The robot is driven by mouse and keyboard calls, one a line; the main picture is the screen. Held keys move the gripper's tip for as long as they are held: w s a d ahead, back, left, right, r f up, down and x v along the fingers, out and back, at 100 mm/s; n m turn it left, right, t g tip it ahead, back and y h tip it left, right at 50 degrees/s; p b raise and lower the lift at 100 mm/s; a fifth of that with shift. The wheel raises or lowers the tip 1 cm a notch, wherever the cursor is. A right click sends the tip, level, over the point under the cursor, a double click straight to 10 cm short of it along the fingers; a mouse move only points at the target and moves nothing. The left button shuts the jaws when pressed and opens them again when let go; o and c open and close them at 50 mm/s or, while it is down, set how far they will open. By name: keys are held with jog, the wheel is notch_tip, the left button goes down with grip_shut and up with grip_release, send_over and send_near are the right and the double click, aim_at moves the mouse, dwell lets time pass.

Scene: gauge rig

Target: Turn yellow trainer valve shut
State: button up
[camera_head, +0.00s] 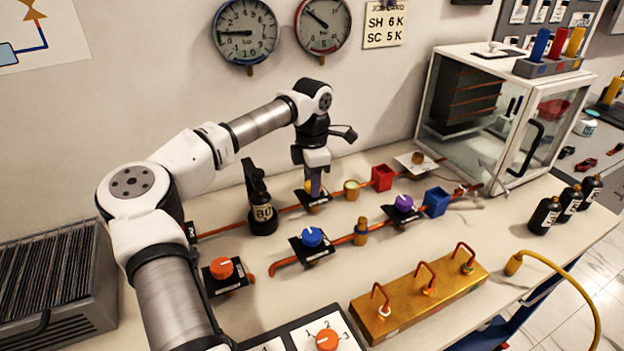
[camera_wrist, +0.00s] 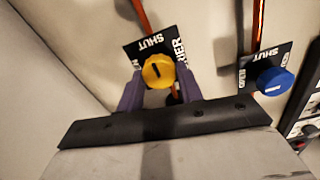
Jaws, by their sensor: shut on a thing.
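The yellow trainer valve (camera_wrist: 158,71) is a round knob with a black pointer line, on a black plate (camera_wrist: 150,44) marked SHUT. In the wrist view the pointer is roughly in line with the copper pipe. My gripper (camera_wrist: 157,98) has its two purple fingers on either side of the knob, shut on it. In the head view my gripper (camera_head: 315,186) points straight down over the valve's black plate (camera_head: 314,203) and hides most of the knob. The plate's other lettering is partly covered by the knob and fingers.
A blue valve (camera_head: 312,237) stands in front, with a purple valve (camera_head: 404,202) to the right and an orange one (camera_head: 221,267) to the left. A brass fitting (camera_head: 351,190) and red block (camera_head: 382,177) stand close right.

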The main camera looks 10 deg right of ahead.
jog(key=shift+r, duration=0.1)
dwell(0.4)
jog(key=o, duration=1)
notch_tip(320, 180, up, 14)
jog(key=b, duration=0.1)
jog(key=shift+b, duration=0.4)
jog(key=shift+f, duration=0.2)
